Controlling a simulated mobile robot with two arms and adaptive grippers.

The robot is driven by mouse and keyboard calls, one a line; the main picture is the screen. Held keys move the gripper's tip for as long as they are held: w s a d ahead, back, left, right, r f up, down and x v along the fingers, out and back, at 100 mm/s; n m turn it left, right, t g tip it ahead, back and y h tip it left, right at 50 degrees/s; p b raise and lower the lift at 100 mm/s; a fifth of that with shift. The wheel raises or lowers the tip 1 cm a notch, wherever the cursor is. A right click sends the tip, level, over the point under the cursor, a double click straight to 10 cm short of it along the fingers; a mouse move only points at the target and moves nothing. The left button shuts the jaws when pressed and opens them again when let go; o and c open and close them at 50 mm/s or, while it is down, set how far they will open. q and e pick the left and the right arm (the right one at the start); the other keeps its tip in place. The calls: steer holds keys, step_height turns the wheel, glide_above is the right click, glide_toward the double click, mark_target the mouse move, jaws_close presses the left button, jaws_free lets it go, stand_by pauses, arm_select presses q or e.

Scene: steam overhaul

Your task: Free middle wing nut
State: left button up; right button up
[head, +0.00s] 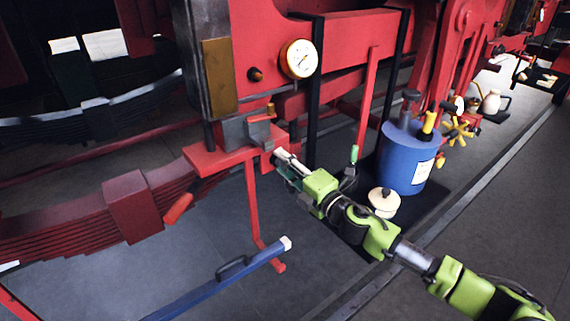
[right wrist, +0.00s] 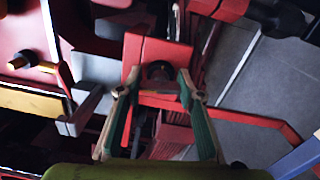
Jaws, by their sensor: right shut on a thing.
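My right gripper (head: 279,157) reaches in from the lower right, its fingertips at the red bracket (head: 205,162) under the grey block (head: 238,133). In the right wrist view, its two green-backed fingers (right wrist: 158,90) stand apart with a small brownish piece between their tips. I take this piece for the middle wing nut (right wrist: 158,95), held by the gripper; its shape is mostly hidden. A dark round stud (right wrist: 158,70) shows just beyond it, in the red bracket. In the head view the fingers hide the nut. My left gripper is not in view.
A pressure gauge (head: 299,59) sits above on the red frame. A blue canister (head: 407,158) and a cream pot (head: 384,202) stand on a dark mat to the right. A blue bar (head: 225,280) crosses the front. Leaf springs (head: 60,225) fill the left.

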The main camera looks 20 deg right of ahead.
steer(key=shift+n, duration=1)
steer(key=o, duration=1.1)
steer(key=shift+s, duration=0.1)
steer(key=v, duration=1.1)
steer(key=shift+s+d, duration=0.2)
steer(key=shift+s, duration=0.2)
